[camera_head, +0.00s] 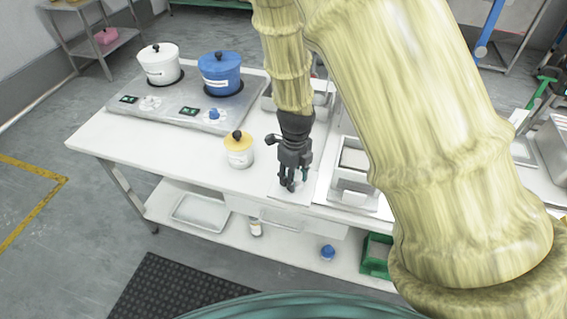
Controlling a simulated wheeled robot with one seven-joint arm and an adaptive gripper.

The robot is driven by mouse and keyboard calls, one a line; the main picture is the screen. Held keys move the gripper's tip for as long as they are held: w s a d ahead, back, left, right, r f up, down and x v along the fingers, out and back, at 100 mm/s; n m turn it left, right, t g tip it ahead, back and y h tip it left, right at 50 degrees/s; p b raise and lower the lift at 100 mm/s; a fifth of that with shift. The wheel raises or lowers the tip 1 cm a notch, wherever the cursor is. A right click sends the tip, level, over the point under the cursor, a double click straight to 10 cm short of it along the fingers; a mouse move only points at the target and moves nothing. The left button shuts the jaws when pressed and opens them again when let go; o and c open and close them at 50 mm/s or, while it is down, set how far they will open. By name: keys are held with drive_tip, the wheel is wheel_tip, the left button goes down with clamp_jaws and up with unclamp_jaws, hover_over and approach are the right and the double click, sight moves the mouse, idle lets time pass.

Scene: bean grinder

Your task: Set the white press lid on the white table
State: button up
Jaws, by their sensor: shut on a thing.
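My gripper (289,184) points down over the front edge area of the white table (193,143). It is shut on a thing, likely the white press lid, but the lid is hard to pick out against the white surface. A pale flat patch (277,187) shows around the fingertips. I cannot tell whether the held thing touches the table. A steel box-shaped unit (352,188) stands just right of the gripper.
A white jar with a yellow lid (239,153) stands left of the gripper. Behind it, a white pot (160,67) and a blue pot (219,75) sit on a steel cooktop (172,110). The table's front left is clear. My arm hides part of the right side.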

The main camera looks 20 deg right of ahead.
drive_tip(key=w, duration=0.2)
drive_tip(key=w+p, duration=0.1)
drive_tip(key=w, duration=0.2)
drive_tip(key=w+p, duration=0.1)
drive_tip(key=w, duration=0.2)
drive_tip(key=shift+a+f, duration=0.2)
drive_tip(key=shift+f, duration=0.1)
drive_tip(key=shift+f+p, duration=0.6)
drive_tip(key=shift+f, duration=1.2)
drive_tip(key=shift+f, duration=0.15)
drive_tip(key=o, duration=1.1)
wheel_tip(320, 180, up, 12)
drive_tip(key=p, duration=1)
drive_tip(key=shift+r+p, duration=0.2)
drive_tip(key=shift+p, duration=0.15)
